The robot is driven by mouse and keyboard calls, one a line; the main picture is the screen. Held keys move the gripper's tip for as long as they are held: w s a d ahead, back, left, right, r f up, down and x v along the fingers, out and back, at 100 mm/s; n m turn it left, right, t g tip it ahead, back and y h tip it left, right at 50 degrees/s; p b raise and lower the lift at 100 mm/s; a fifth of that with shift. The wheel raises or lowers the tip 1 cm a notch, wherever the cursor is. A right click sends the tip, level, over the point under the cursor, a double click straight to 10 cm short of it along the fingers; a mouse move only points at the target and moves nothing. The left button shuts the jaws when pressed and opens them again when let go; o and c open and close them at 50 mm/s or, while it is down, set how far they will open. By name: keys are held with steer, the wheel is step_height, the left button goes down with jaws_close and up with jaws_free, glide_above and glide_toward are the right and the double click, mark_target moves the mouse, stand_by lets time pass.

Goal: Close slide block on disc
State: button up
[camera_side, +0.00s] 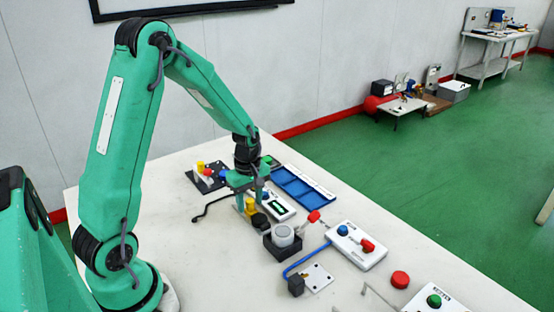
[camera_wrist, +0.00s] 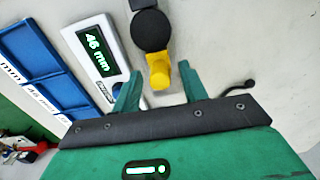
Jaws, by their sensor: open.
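The yellow slide block (camera_wrist: 160,73) lies beside a round black disc (camera_wrist: 151,31) in the wrist view, its upper end at the disc's edge. In the side view the yellow block (camera_side: 250,204) and the black disc (camera_side: 260,220) sit below my gripper. My gripper (camera_wrist: 160,88) is open, one green finger on each side of the yellow block's near end. I see a gap on both sides, and cannot tell the height of the fingertips over the table. A white gauge box (camera_wrist: 96,55) beside them reads "46 mm".
A dark block with a grey cup (camera_side: 283,236) stands just in front of the disc. A blue tray (camera_side: 331,197) lies behind the gauge. A bent black rod (camera_side: 212,204) is left of my gripper. A white control box (camera_side: 360,256) stands at the right.

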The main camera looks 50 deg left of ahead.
mark_target(250, 200)
steer(key=shift+f, duration=0.2)
jaws_close()
jaws_free()
steer(key=shift+r, duration=0.1)
stand_by(0.3)
steer(key=shift+r, duration=3.85)
steer(key=shift+d, duration=0.1)
